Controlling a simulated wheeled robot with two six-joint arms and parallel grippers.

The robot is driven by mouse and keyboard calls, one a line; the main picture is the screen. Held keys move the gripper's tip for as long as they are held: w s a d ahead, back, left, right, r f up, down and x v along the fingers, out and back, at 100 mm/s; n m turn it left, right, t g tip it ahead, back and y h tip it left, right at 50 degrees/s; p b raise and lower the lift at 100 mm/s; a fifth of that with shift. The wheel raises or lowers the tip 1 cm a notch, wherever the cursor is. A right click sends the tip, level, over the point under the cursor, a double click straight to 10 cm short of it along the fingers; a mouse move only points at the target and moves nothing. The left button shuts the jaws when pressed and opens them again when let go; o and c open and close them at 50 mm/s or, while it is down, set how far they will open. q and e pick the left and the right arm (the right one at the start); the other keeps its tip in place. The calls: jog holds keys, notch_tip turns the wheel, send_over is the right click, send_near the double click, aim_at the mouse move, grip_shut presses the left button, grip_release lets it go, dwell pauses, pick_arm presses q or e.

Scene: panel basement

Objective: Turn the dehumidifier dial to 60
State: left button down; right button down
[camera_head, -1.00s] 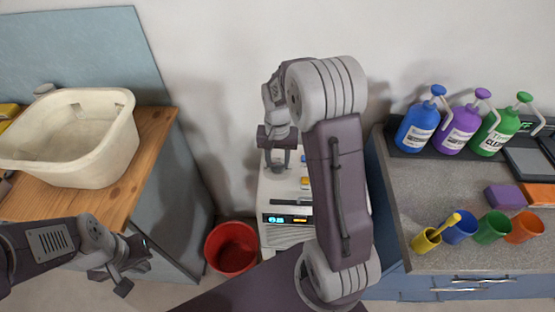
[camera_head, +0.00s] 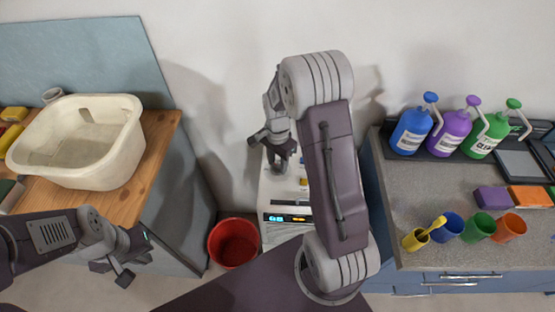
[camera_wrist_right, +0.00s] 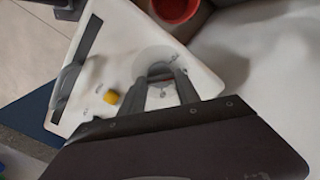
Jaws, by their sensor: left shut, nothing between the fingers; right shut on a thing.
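The white dehumidifier (camera_head: 272,199) stands on the floor between the two counters. Its front display (camera_head: 288,218) glows cyan and orange, too small to read surely. My right gripper (camera_head: 279,164) reaches down onto its top panel. In the right wrist view, the fingers (camera_wrist_right: 160,72) are shut on the dial, which sits in a pale round area (camera_wrist_right: 152,54). The dial is mostly hidden by the fingers, and its setting cannot be read. A yellow button (camera_wrist_right: 111,97) is beside it. My left gripper (camera_head: 122,275) is shut and empty, low at the left.
A red bucket (camera_head: 234,243) stands left of the dehumidifier. A cream basin (camera_head: 85,178) is on the wooden counter at left. The grey counter (camera_head: 405,185) at right holds pump bottles, sponges and several coloured cups (camera_head: 478,227). My right arm crosses the middle.

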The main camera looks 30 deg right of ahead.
aim_at(278, 166)
jog(key=shift+m, duration=0.6)
jog(key=c, duration=0.9)
grip_release()
notch_tip(278, 166, up, 9)
jog(key=shift+r+p, duration=0.1)
jog(key=shift+p, duration=0.55)
